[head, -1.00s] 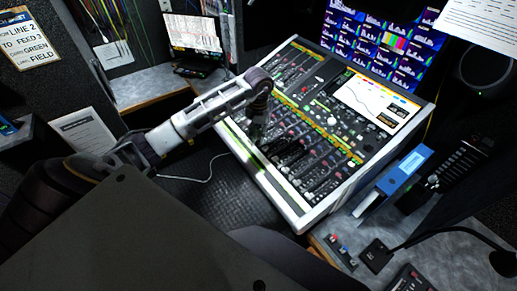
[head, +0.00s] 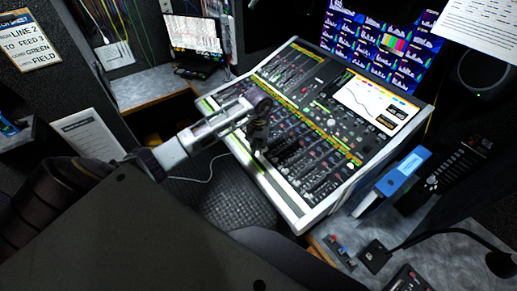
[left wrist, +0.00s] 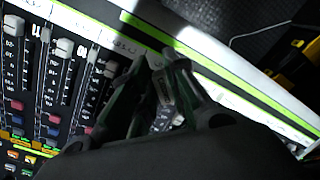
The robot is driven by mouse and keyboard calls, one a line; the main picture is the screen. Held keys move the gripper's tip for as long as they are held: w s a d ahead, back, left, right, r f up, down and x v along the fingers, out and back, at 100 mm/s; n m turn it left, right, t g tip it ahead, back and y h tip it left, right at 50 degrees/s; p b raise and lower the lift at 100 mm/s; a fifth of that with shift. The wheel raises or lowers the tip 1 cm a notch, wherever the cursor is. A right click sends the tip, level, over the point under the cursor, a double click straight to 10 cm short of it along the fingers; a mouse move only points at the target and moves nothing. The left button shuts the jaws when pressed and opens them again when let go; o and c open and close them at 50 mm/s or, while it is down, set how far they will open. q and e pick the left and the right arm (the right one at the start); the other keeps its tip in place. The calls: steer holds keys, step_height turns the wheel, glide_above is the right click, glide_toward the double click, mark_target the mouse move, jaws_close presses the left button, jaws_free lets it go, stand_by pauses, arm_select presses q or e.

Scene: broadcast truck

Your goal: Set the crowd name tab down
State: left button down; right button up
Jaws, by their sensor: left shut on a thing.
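My left gripper (head: 257,145) is over the front edge of the mixing console (head: 300,208), on its left half. In the left wrist view its fingers (left wrist: 160,66) are shut on a small pale piece, which I take to be the crowd name tab (left wrist: 156,61). The fingertips are at the white label strip (left wrist: 92,27) beside the fader slots. I cannot tell whether the tab touches the strip. The tab's writing is not readable, and the fingers hide most of it. My right gripper is in neither view.
Faders (left wrist: 65,48) stand close to the left gripper. A laptop (head: 194,38) sits behind on the left. A blue binder (head: 404,172) and a gooseneck microphone (head: 440,232) are at the right. A thin cable lies on the dark floor left of the console.

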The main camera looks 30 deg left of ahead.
mark_target(258, 148)
arm_select(q)
steer(key=shift+f, duration=0.9)
steer(key=shift+f+b, duration=0.55)
steer(key=shift+f, duration=0.1)
steer(key=c, duration=1.4)
jaws_free()
steer(key=shift+r+p, duration=0.3)
steer(key=shift+p, duration=0.05)
steer(key=shift+r+p, duration=0.4)
steer(key=shift+r, duration=0.1)
step_height(258, 148, up, 2)
steer(key=shift+r+b, duration=0.1)
steer(key=shift+b, duration=0.25)
steer(key=shift+r+b, duration=0.85)
steer(key=shift+r, duration=3.9)
